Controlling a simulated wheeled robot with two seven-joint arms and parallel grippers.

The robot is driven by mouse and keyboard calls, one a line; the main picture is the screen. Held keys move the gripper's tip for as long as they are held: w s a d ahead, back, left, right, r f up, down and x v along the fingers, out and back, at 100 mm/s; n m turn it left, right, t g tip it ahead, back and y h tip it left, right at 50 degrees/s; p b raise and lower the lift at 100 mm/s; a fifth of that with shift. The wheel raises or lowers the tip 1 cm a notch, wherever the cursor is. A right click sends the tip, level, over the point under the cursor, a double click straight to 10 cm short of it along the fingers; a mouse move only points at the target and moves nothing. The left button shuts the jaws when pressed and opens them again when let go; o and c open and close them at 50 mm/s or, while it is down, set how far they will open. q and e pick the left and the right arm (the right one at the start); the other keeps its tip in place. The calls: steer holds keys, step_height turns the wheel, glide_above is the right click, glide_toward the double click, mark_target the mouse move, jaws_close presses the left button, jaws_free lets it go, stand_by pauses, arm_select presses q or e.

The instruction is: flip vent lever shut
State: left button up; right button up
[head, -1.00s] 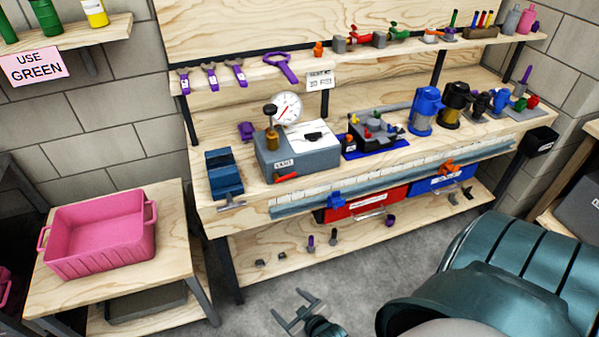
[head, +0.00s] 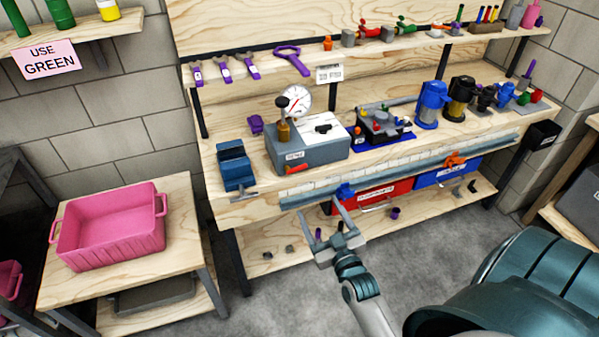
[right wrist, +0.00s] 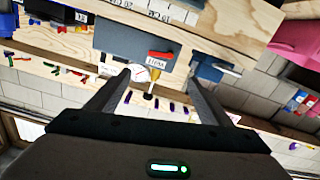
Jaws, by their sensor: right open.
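The vent lever (head: 297,168) is a small red handle low on the front of a grey box (head: 325,156), just under a white label. It lies nearly level, tilted slightly up to the right. The box carries a round dial gauge (head: 298,98) and a brass valve with a black knob (head: 283,118). My right gripper (head: 320,207) is open and empty, in front of the bench and below the lever, apart from it. In the right wrist view the lever (right wrist: 161,55) appears between the open fingers (right wrist: 160,68), farther off. My left gripper is out of view.
A blue vise (head: 235,165) stands left of the box, and a blue tray of parts (head: 380,135) right of it. Red (head: 372,197) and blue (head: 445,173) bins hang under the bench edge. A pink tub (head: 110,225) sits on the left side table.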

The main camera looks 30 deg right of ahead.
mark_target(297, 169)
steer(key=p+x, duration=0.3)
steer(key=x, duration=1.4)
steer(key=shift+w+a, duration=0.1)
steer(key=shift+w, duration=0.1)
